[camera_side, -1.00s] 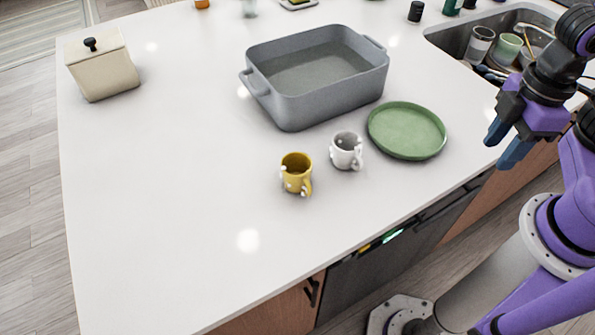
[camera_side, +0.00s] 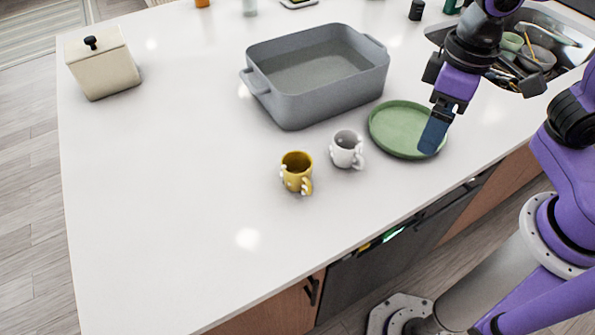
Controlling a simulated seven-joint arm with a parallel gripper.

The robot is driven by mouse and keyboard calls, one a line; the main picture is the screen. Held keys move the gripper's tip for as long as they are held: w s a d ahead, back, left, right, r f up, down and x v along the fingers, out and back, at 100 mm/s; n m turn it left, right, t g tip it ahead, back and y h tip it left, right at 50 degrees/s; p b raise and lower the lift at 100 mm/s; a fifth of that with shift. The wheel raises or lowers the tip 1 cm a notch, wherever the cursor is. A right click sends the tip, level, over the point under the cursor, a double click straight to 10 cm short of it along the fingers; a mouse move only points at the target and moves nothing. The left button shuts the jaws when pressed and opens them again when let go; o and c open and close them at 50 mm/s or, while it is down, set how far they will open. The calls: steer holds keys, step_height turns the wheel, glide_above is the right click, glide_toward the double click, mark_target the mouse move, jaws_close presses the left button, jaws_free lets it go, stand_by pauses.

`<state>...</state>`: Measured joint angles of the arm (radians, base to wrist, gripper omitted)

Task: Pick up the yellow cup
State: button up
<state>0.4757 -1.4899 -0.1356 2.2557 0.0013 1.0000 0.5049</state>
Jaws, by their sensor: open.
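The yellow cup (camera_side: 296,172) stands upright on the white countertop, with white marks on its side and its handle toward the lower right. A white cup (camera_side: 346,149) stands just to its upper right, apart from it. My gripper (camera_side: 433,138) is open and empty, with its blue fingers pointing down in front of the green plate's right side. It is well to the right of the yellow cup. The fingers overlap in this view, so the gap between them is hidden.
A green plate (camera_side: 387,130) lies right of the white cup. A large grey baking dish (camera_side: 320,104) stands behind the cups. A cream lidded box (camera_side: 103,72) is at the far left. The sink (camera_side: 548,72) is at the back right. The counter left of the yellow cup is clear.

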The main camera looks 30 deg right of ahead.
steer(key=w+a+r+m, duration=0.2)
steer(key=w+a+m, duration=0.55)
steer(key=a, duration=0.25)
steer(key=m, duration=0.8)
glide_above(297, 170)
steer(key=s+a, duration=0.1)
steer(key=s, duration=0.1)
step_height(297, 170, down, 17)
steer(key=shift+r, duration=0.2)
steer(key=c, duration=1.1)
